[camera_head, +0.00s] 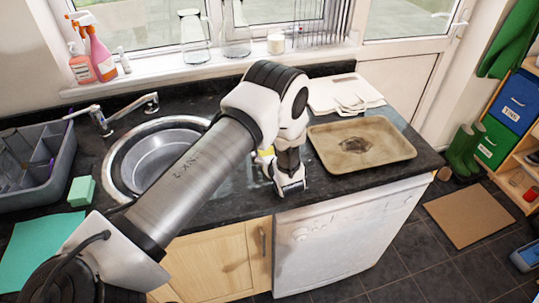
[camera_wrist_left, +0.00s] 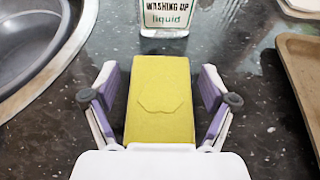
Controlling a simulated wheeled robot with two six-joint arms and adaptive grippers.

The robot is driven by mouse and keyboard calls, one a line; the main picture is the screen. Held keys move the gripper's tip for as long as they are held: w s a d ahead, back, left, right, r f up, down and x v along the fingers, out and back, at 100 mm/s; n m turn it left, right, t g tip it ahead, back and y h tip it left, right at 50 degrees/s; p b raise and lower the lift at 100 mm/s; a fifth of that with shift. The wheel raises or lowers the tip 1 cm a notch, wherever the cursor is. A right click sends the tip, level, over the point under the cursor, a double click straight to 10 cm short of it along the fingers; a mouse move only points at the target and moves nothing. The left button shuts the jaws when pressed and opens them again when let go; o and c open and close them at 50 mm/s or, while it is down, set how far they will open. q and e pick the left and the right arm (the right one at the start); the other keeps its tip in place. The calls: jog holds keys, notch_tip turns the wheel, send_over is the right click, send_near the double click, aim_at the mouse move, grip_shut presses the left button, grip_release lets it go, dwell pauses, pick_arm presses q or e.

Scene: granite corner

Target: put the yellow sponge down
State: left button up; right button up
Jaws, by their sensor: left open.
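The yellow sponge (camera_wrist_left: 162,118) lies between the fingers of my left gripper (camera_wrist_left: 160,98) in the left wrist view. The gripper is open, with a gap on each side of the sponge. The sponge appears to lie flat on the dark speckled counter (camera_wrist_left: 262,120); its near end is hidden by the gripper body. In the head view my left gripper (camera_head: 290,186) is low over the counter near its front edge, right of the sink, and I cannot make out the sponge clearly there. My right gripper is not in view.
A washing up liquid bottle (camera_wrist_left: 166,15) stands just beyond the sponge. The sink (camera_head: 150,158) is to the left, and a beige tray (camera_head: 395,153) is to the right. A grey dish rack (camera_head: 50,165) and a green block (camera_head: 81,191) are at far left.

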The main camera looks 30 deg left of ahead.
pick_arm(q)
jog(key=shift+s+d, duration=0.15)
jog(key=shift+d, duration=0.2)
jog(key=b+v, duration=0.4)
jog(key=v, duration=0.7)
jog(key=shift+s+r, duration=0.1)
jog(key=shift+r, duration=0.1)
jog(key=shift+a, duration=0.1)
